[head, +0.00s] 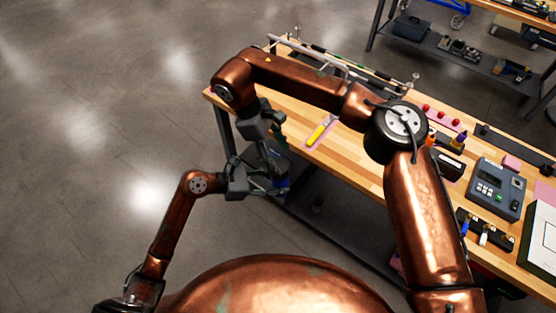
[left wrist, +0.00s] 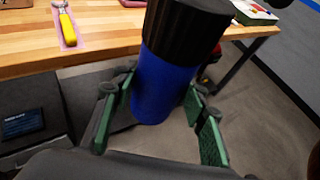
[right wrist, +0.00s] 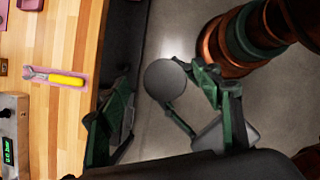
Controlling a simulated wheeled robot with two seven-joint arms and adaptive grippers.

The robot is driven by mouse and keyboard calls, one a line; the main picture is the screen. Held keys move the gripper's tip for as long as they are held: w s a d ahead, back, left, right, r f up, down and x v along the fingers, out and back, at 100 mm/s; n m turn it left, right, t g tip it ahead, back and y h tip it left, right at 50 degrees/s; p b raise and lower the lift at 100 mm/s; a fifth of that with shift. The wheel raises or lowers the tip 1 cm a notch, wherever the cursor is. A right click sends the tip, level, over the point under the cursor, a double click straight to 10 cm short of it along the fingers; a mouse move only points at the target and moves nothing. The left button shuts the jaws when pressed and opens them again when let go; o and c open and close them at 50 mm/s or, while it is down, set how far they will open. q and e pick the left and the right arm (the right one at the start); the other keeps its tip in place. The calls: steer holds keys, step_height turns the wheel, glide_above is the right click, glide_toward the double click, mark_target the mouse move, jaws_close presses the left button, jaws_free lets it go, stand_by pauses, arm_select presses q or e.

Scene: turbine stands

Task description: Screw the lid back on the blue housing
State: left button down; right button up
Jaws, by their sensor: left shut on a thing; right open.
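The blue housing (left wrist: 165,88) is upright between the fingers of my left gripper (left wrist: 160,100), held in front of the bench edge. A ribbed black lid (left wrist: 188,28) sits on top of the housing; I cannot tell how tight it is. In the right wrist view the lid's round dark top (right wrist: 165,80) lies between the open fingers of my right gripper (right wrist: 160,90), which points down from above. In the head view my right gripper (head: 258,158) is just above my left gripper (head: 262,190), and the housing is mostly hidden.
The wooden bench (head: 335,160) lies just beyond the grippers. A yellow-handled tool (head: 318,132) lies on a pink mat near its edge. A grey device with a display (head: 495,188) and several small parts stand further right. The floor to the left is clear.

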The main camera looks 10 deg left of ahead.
steer(key=shift+c, duration=0.4)
steer(key=n, duration=0.5)
steer(key=shift+r+y, duration=0.1)
steer(key=shift+y, duration=0.2)
steer(key=n, duration=0.5)
steer(key=shift+r+n+y, duration=0.1)
steer(key=shift+n+y, duration=0.3)
steer(key=n, duration=0.4)
steer(key=shift+r, duration=0.1)
steer(key=n, duration=0.3)
steer(key=n+y, duration=0.1)
steer(key=n, duration=0.1)
steer(key=shift+r+n, duration=0.2)
steer(key=shift+n, duration=0.2)
steer(key=n, duration=0.5)
steer(key=shift+r+n+y, duration=0.2)
steer(key=shift+n+y, duration=0.1)
steer(key=shift+n, duration=0.1)
steer(key=n, duration=0.4)
steer(key=shift+r, duration=0.15)
steer(key=n, duration=0.3)
steer(key=n+y, duration=0.1)
steer(key=n, duration=0.1)
steer(key=shift+d+r+n, duration=0.1)
steer(key=shift+r+n, duration=0.15)
steer(key=shift+n, duration=0.05)
steer(key=n, duration=0.4)
steer(key=shift+r+t+y, duration=0.25)
steer(key=shift+t+y, duration=0.05)
